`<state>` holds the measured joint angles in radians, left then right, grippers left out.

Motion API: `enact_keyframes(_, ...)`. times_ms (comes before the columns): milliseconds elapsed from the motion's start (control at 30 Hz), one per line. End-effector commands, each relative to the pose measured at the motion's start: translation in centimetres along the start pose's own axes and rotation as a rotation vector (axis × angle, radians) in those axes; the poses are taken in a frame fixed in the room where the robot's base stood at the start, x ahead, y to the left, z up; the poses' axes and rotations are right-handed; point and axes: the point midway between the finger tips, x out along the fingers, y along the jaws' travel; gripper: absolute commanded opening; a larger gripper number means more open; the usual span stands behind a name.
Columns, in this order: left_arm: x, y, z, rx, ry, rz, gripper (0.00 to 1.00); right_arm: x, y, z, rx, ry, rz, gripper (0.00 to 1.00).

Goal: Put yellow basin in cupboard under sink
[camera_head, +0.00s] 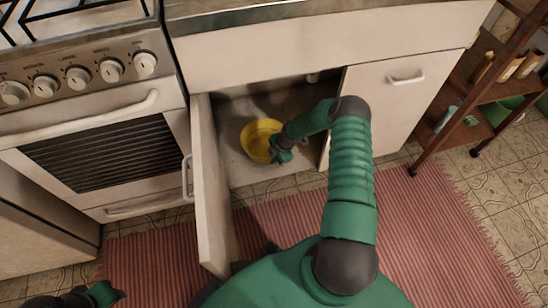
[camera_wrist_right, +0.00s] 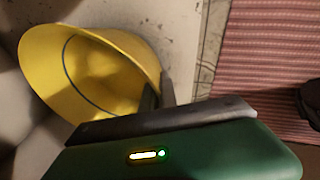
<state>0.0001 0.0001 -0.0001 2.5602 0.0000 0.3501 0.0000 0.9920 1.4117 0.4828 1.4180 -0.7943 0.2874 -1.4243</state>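The yellow basin (camera_head: 256,136) is inside the open cupboard under the sink (camera_head: 240,172), over the cupboard's pale floor. My right gripper (camera_head: 279,150) reaches into the cupboard at the basin's right side. In the right wrist view, the basin (camera_wrist_right: 50,62) shows its hollow side, and the right gripper's dark fingers (camera_wrist_right: 158,95) stand on either side of its rim, close together. Whether the basin rests fully on the floor is hard to tell. My left gripper (camera_head: 75,299) is at the lower left corner, partly cut off, away from the cupboard.
The left cupboard door (camera_head: 212,190) stands open toward me; the right door (camera_head: 392,105) is shut. A stove with an oven (camera_head: 95,150) is at left. A wooden shelf (camera_head: 480,110) with bottles is at right. A red striped rug (camera_head: 420,225) covers the floor.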

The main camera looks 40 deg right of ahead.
Motion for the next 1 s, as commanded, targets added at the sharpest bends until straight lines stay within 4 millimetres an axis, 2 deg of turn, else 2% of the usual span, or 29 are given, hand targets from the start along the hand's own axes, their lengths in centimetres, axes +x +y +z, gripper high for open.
enact_keyframes(67,0.54,0.0,0.12,0.0,0.0,0.0,0.36,0.62,-0.09,0.11,0.0,0.0,0.002,0.0)
enact_keyframes(1000,1.01,0.01,0.23,0.0,0.0,0.0,0.36,1.23,-0.27,0.2,0.0,0.0,0.001,0.0)
